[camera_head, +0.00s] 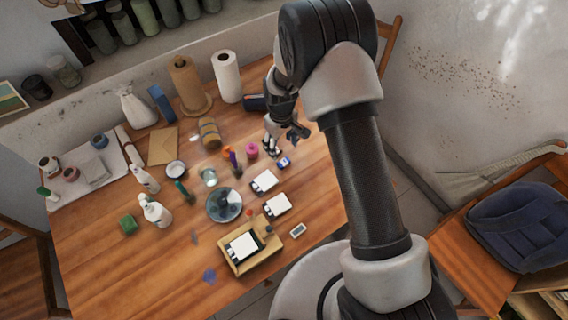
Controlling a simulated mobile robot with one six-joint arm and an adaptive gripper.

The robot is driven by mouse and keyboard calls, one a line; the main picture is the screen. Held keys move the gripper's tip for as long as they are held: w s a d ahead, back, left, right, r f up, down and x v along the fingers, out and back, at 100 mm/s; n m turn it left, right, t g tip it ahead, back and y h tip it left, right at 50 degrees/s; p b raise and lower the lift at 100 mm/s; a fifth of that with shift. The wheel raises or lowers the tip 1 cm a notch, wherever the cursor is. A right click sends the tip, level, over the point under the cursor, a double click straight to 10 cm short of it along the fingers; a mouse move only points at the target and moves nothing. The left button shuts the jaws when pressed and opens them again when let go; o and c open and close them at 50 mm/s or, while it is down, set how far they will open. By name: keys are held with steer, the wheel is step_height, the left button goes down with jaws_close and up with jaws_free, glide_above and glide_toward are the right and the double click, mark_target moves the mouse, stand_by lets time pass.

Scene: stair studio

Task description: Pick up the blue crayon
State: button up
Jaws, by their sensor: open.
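My gripper (284,145) is open over the back right part of the wooden table, with its fingers spread and pointing down. Nothing shows between the fingers. A small cluster of upright, crayon-like sticks (232,160), orange and purple-blue among them, stands left of my gripper. They are too small and blurred to tell for sure which is the blue crayon. A small blue and white object (284,162) lies just in front of my gripper; it looks more like a block than a crayon.
A pink roll (252,150) stands close left of my gripper. White cards (264,181), a round dark plate (224,205) and a wooden tray (272,249) lie nearer. A paper towel roll (227,77) and several bottles stand behind and left.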

mark_target(282, 159)
step_height(282, 159, down, 9)
steer(key=shift+r+b, duration=0.1)
steer(key=shift+b, duration=0.95)
steer(key=shift+c, duration=0.2)
steer(key=c, duration=0.9)
